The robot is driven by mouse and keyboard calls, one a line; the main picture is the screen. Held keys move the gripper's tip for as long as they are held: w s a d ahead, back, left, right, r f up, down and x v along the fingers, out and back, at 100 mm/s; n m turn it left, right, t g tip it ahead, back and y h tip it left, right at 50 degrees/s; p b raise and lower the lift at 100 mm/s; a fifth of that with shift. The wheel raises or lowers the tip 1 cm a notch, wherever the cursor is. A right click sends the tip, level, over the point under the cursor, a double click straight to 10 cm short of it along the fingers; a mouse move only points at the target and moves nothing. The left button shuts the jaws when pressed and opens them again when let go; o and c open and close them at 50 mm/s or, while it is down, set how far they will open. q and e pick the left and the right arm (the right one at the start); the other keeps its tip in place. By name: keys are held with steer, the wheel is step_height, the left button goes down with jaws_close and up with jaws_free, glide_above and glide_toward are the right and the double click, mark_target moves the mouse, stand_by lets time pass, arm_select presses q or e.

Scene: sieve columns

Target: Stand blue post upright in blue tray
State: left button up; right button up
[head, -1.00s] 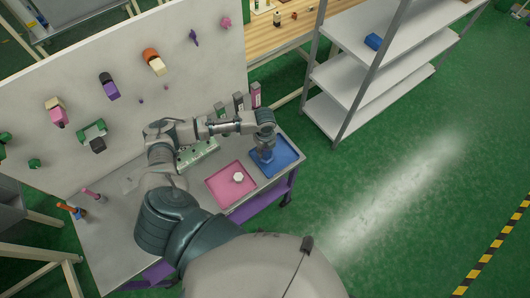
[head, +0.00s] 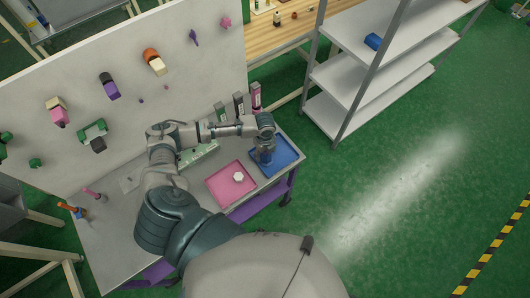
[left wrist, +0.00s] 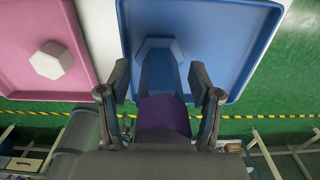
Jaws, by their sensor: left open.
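The blue tray (head: 286,158) sits at the right end of the table, and its rim also shows in the left wrist view (left wrist: 240,85). The blue post (left wrist: 160,68) is inside the tray, with a wider six-sided foot at its far end. It looks upright, its shaft running toward the wrist camera. My left gripper (head: 265,146) is over the tray with its fingers (left wrist: 158,85) open, one on each side of the shaft. A purple part (left wrist: 163,118) shows between the fingers; I cannot tell whether it belongs to the post. My right gripper is not in view.
A pink tray (head: 231,188) with a white six-sided piece (head: 238,176) lies just left of the blue tray. Several dark and pink upright boxes (head: 239,103) stand behind. A pegboard (head: 130,75) backs the table. Grey shelves (head: 365,70) stand to the right.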

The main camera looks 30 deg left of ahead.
arm_select(q)
step_height(320, 180, up, 11)
steer(key=shift+r, duration=0.2)
steer(key=shift+s+f, duration=0.1)
stand_by(0.5)
